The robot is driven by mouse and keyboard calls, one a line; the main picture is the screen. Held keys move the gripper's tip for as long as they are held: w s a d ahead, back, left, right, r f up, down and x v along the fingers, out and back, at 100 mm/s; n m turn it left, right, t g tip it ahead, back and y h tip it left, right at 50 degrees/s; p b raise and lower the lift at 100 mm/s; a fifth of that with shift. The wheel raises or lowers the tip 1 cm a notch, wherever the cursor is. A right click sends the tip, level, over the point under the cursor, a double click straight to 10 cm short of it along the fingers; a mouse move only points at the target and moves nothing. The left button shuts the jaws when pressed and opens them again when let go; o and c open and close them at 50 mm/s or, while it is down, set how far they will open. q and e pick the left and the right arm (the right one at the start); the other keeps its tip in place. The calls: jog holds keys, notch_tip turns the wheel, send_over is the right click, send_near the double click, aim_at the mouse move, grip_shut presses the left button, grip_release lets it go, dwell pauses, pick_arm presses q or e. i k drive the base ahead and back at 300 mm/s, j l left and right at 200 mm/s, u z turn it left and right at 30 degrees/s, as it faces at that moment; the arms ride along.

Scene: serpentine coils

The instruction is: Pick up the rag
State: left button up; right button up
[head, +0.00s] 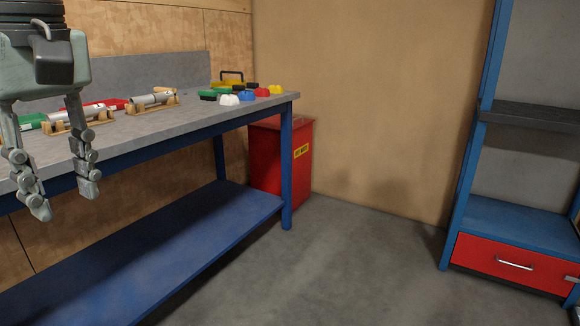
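My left gripper (64,202) hangs at the left, in front of the workbench's front edge. Its two fingers point down, spread apart, with nothing between them. No rag can be made out for certain. A red flat thing (117,103) lies behind the silver cylinders on the workbench (190,117), partly hidden, and a green thing (33,119) shows beside my gripper's fingers. I cannot tell whether either is cloth. My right gripper is not in view.
Silver cylinders on wooden cradles (152,102) and several small coloured items (262,92) stand on the bench. A red bin (298,165) stands by its right end. A blue shelf unit with a red drawer (512,262) is at right. The floor between is clear.

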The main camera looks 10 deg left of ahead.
aim_at(278, 89)
jog(key=i, duration=3.45)
jog(key=i+l+u, duration=0.15)
jog(key=i, duration=0.9)
